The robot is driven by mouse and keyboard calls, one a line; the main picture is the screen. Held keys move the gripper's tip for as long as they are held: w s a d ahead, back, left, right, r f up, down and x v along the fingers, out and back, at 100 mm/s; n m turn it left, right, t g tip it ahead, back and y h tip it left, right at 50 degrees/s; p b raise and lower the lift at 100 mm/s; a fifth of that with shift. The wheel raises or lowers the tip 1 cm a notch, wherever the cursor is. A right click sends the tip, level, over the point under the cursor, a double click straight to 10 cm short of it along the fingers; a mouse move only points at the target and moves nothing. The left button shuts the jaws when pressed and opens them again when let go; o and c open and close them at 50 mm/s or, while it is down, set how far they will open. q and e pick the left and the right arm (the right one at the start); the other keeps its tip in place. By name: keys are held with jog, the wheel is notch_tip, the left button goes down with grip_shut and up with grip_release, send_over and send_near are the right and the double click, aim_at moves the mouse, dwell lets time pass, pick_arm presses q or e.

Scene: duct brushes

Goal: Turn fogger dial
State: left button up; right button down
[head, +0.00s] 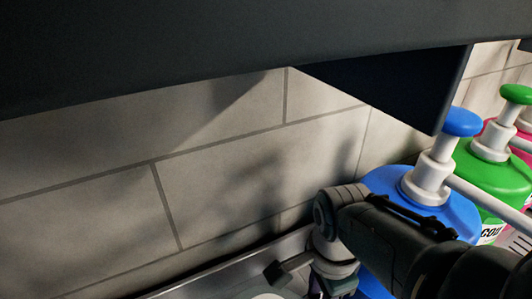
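I cannot make out a fogger or its dial in the head view. A dark arm of mine comes in from the lower right, and its wrist bends down near the bottom centre-right. My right gripper (332,268) is only partly seen below that wrist. Its fingertips are not clear, so I cannot tell whether it is open or holds anything. My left gripper is not in view.
A blue pump bottle (462,122), a green pump bottle (493,140) and part of a pink one stand at the right, close to my arm. A large dark overhang (200,45) spans the top. A pale tiled wall (85,210) stands behind.

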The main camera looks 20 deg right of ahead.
jog(key=shift+w+d+r+m, duration=0.15)
jog(key=shift+d+m, duration=0.05)
jog(key=shift+m, duration=0.3)
jog(key=c, duration=0.8)
grip_release()
jog(key=shift+c, duration=0.2)
notch_tip(320, 180, up, 6)
jog(key=p, duration=0.3)
jog(key=shift+r+p, duration=0.3)
jog(key=shift+r, duration=0.45)
